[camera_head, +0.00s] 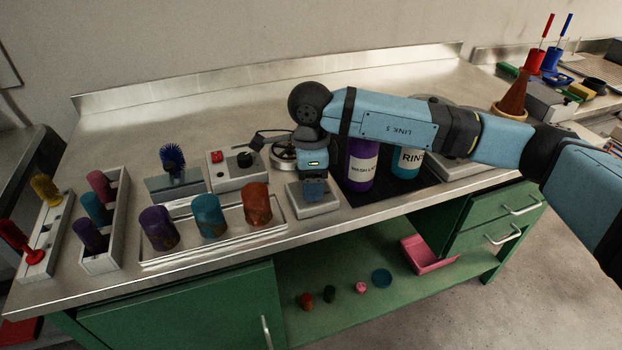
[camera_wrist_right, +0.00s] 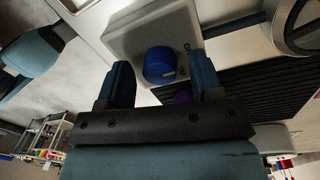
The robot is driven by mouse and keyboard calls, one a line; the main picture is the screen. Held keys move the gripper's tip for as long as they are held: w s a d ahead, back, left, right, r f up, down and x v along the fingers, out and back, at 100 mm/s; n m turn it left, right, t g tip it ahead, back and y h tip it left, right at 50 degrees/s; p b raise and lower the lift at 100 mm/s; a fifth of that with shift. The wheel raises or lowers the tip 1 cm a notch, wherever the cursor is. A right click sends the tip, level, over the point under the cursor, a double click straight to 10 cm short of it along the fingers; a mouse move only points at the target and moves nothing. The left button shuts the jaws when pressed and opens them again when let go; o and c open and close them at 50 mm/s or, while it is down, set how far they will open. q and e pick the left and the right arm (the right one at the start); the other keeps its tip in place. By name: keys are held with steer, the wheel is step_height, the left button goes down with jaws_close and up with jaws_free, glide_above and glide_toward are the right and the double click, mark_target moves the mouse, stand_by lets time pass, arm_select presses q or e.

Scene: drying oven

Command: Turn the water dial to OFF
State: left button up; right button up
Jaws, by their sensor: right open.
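The water dial (camera_wrist_right: 160,66) is a blue round knob on a light grey box (camera_wrist_right: 155,32), with dark lettering beside it that is partly hidden. In the head view the box (camera_head: 326,208) sits near the bench's front edge, and my gripper hides the knob. My right gripper (camera_head: 315,192) points down over the box. In the right wrist view its fingers (camera_wrist_right: 162,82) are open, one on each side of the knob. I cannot tell whether either finger touches it. My left gripper is not in view.
A purple wash bottle (camera_head: 360,172) and a blue rinse bottle (camera_head: 405,162) stand on a dark mat close to the right. A tray (camera_head: 215,246) with purple, blue and orange cups lies left of the box. A switch box (camera_head: 236,172) stands behind that tray.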

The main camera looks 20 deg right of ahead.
arm_select(q)
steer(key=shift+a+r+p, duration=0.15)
steer(key=shift+p, duration=0.7)
arm_select(e)
step_height(320, 180, up, 14)
steer(key=shift+w, duration=0.3)
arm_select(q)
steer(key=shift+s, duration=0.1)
arm_select(e)
steer(key=shift+f, duration=0.15)
